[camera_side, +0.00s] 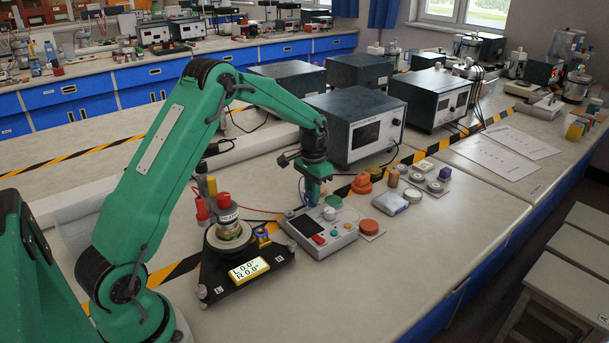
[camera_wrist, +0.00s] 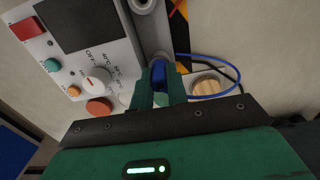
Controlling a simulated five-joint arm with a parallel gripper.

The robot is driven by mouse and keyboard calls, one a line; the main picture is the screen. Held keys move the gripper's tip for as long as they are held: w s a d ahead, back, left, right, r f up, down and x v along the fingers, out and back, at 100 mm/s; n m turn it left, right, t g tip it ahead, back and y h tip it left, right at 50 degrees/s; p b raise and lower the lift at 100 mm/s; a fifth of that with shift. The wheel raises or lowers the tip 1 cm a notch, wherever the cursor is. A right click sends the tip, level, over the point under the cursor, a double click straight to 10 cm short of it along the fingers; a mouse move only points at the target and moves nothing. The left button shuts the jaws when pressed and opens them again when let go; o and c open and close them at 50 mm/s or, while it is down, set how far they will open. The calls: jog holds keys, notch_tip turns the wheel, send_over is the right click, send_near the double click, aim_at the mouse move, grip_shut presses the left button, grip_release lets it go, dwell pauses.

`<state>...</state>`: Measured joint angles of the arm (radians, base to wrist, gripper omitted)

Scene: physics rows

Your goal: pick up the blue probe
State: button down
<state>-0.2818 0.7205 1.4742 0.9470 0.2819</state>
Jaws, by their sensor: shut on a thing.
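The blue probe (camera_wrist: 158,72) shows in the wrist view as a short blue piece between my two green fingers. My gripper (camera_wrist: 162,90) is shut on it, beside the edge of a grey-white instrument box. A blue cable (camera_wrist: 215,95) loops off to the right of the fingers. In the side view my gripper (camera_side: 315,198) points down at the rear of the box (camera_side: 330,240). The probe cannot be made out there. The wrist view shows the box's dark screen (camera_wrist: 85,18), white dial (camera_wrist: 96,80) and red button (camera_wrist: 28,29). The probe's lower end is hidden.
A black stand (camera_side: 235,278) with a yellow display is left of the box. A large orange button (camera_side: 369,227) and several small pieces lie to its right. A dark-cased instrument (camera_side: 352,130) stands behind. A wooden disc (camera_wrist: 206,85) lies near the cable.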

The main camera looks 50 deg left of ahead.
jog(key=shift+r, duration=0.1)
jog(key=shift+r, duration=0.5)
notch_tip(320, 180, up, 3)
jog(key=shift+r, duration=0.15)
jog(key=s+d+r, duration=0.3)
jog(key=d+r, duration=0.3)
jog(key=d, duration=0.5)
jog(key=shift+d+r, duration=0.15)
jog(key=shift+r, duration=0.1)
jog(key=shift+s, duration=0.1)
jog(key=s+a+r+m, duration=0.1)
jog(key=s+m, duration=0.1)
jog(key=s, duration=0.7)
jog(key=s+a+r+m, duration=0.1)
jog(key=s+a+m, duration=0.1)
jog(key=s, duration=0.7)
jog(key=shift+a+r+m, duration=0.2)
jog(key=shift+a+m, duration=0.05)
jog(key=shift+m, duration=0.05)
jog(key=shift+w+f, duration=0.1)
jog(key=shift+f, duration=0.05)
